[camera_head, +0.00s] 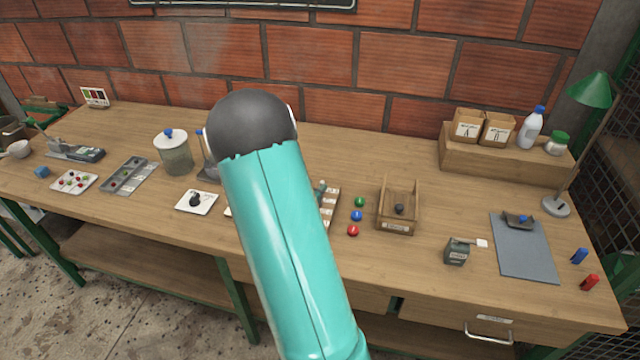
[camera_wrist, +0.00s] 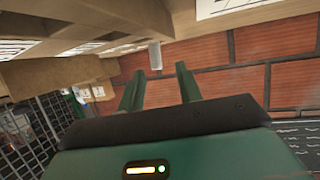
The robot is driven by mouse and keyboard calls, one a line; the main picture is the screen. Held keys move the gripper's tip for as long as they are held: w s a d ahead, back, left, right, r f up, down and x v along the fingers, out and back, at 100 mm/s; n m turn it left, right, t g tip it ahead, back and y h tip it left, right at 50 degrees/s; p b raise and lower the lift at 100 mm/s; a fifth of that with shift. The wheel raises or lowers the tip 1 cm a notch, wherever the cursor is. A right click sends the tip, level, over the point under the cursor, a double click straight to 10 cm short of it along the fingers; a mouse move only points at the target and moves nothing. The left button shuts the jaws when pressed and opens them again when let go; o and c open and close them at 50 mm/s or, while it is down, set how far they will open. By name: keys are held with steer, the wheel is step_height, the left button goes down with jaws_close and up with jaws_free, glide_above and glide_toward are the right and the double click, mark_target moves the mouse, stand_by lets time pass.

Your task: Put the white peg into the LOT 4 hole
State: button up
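In the head view, a narrow wooden rack with pale labels (camera_head: 329,203) shows partly beside my turquoise arm, which hides the rest of it. Its label text is too small to read, so I cannot tell which hole is LOT 4. In the wrist view, a whitish upright cylinder (camera_wrist: 155,56), probably the white peg, shows just beyond my fingertips, near a wooden edge. My gripper (camera_wrist: 159,70) has its two green fingers apart with a gap between them. The cylinder appears in line with this gap but not clasped. In the head view my gripper is hidden behind my arm.
Green, blue and red balls (camera_head: 357,215) lie right of the rack. A wooden tray (camera_head: 397,222), a dark labelled box (camera_head: 457,252) and a grey mat (camera_head: 524,262) stand farther right. A lidded jar (camera_head: 175,155) and small white plate (camera_head: 197,208) are left.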

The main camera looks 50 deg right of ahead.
steer(key=v, duration=0.7)
steer(key=w+a+r+n+t+y, duration=0.2)
steer(key=w+a+r+t+y, duration=0.15)
steer(key=a, duration=0.25)
steer(key=w+a+r+n+t+y, duration=0.2)
steer(key=w+a+r, duration=0.25)
steer(key=a, duration=0.25)
steer(key=a+r+n+t+y, duration=0.2)
steer(key=a+r+n+y, duration=0.35)
steer(key=a, duration=0.75)
steer(key=s+a+r+n+g+y, duration=0.25)
steer(key=s+a+r, duration=0.25)
steer(key=s+a, duration=0.35)
steer(key=s+a+r+n+g, duration=0.1)
steer(key=s+a+n+g, duration=0.1)
steer(key=s, duration=0.9)
steer(key=shift+s+a+r+n, duration=0.25)
steer(key=shift+a+n, duration=0.4)
steer(key=shift+n, duration=0.25)
